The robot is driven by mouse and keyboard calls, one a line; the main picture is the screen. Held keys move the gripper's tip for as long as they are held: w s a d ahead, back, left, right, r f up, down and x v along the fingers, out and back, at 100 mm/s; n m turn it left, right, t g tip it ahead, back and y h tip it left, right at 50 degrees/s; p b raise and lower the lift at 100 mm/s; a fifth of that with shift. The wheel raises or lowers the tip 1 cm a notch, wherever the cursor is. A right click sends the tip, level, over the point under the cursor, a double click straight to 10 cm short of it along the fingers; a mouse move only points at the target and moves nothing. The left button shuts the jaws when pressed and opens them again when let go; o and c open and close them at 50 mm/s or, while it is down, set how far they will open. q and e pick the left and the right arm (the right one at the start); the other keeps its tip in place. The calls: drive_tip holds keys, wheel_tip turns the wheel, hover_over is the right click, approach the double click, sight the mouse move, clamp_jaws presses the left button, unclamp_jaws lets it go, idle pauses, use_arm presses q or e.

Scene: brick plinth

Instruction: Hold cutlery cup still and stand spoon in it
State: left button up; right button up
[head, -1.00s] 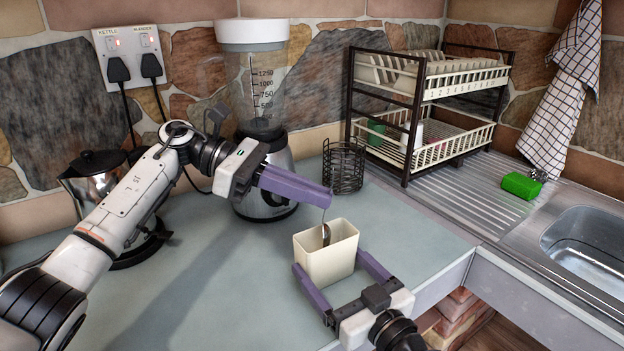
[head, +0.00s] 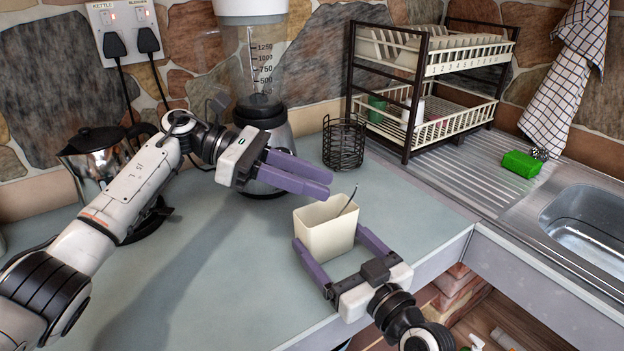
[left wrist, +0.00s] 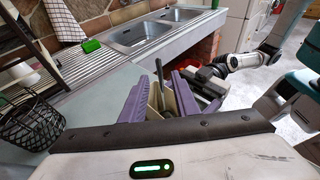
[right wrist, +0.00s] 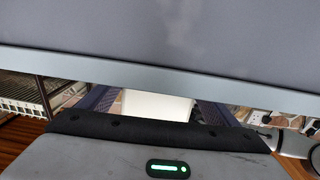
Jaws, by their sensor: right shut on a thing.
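The cutlery cup (head: 322,240), a cream rectangular holder, stands upright on the worktop near its front edge. The spoon (head: 351,199) stands in it, its handle sticking out and leaning right; its bowl is hidden inside. My right gripper (head: 328,243) is shut on the cup, one purple finger on each side; the cup's pale wall (right wrist: 155,106) also shows in the right wrist view. My left gripper (head: 329,183) is open and empty, its fingertips just above and behind the cup. In the left wrist view the spoon handle (left wrist: 159,75) shows between the open fingers, apart from them.
A black wire basket (head: 344,145) stands behind the cup. The blender (head: 263,125) is behind my left gripper, and a kettle (head: 95,165) is at the left. A two-tier dish rack (head: 432,85) and the sink (head: 590,225) are at the right. The worktop left of the cup is clear.

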use_arm(q)
drive_tip(key=v, duration=1.2)
idle(0.6)
use_arm(e)
drive_tip(key=o, duration=1)
